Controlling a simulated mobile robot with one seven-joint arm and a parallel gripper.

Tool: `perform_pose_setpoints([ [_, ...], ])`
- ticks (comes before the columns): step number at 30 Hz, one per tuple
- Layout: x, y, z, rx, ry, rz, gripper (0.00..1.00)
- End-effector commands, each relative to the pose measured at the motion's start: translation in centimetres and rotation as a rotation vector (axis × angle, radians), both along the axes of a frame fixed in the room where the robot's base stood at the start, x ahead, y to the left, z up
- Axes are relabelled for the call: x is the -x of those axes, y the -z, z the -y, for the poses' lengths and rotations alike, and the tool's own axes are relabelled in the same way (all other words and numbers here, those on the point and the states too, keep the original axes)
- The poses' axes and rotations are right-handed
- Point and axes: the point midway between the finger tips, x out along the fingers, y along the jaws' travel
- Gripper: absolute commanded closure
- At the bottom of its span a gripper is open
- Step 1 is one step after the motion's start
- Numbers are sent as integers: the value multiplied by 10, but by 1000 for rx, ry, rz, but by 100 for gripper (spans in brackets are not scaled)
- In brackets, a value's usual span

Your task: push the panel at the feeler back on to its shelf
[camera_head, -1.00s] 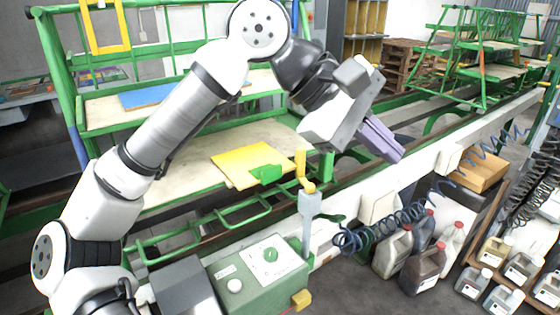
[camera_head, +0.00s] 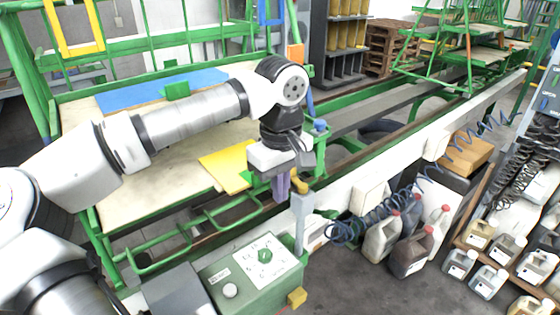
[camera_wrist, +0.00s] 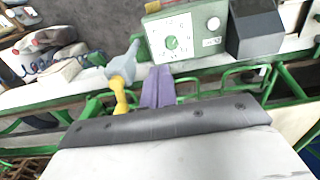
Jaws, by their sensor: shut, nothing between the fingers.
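The yellow panel (camera_head: 225,165) lies on the pale wooden shelf (camera_head: 130,195) of the green rack, at its front right. Its right end is hidden behind my gripper's body. The feeler (camera_head: 297,182) is a yellow piece on a grey post (camera_head: 301,212), just right of my gripper. My gripper (camera_head: 281,190) is shut and empty, its purple fingers pointing down between panel and feeler in the picture. In the wrist view the fingers (camera_wrist: 158,88) are together, close beside the yellow feeler (camera_wrist: 121,92). I cannot tell whether they touch the panel or feeler.
A blue panel (camera_head: 140,92) with a green clip lies farther back on the rack. A green control box (camera_head: 255,265) stands in front of my gripper. Green rails (camera_head: 190,235) run along the shelf front. Jugs (camera_head: 415,245) and a coiled hose (camera_head: 370,225) are at the right.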

Motion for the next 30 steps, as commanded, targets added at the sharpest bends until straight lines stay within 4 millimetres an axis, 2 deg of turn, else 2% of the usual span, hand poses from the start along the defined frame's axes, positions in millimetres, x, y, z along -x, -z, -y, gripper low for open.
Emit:
perform_pose_setpoints([
  [2,1,15,0,1,1,-3,100],
  [3,-7,9,-5,3,-4,0,100],
  [9,-27,11,-19,1,-2,0,100],
  [23,-33,13,-23,1,0,1,100],
  [30,-59,12,-41,4,-2,2,100],
])
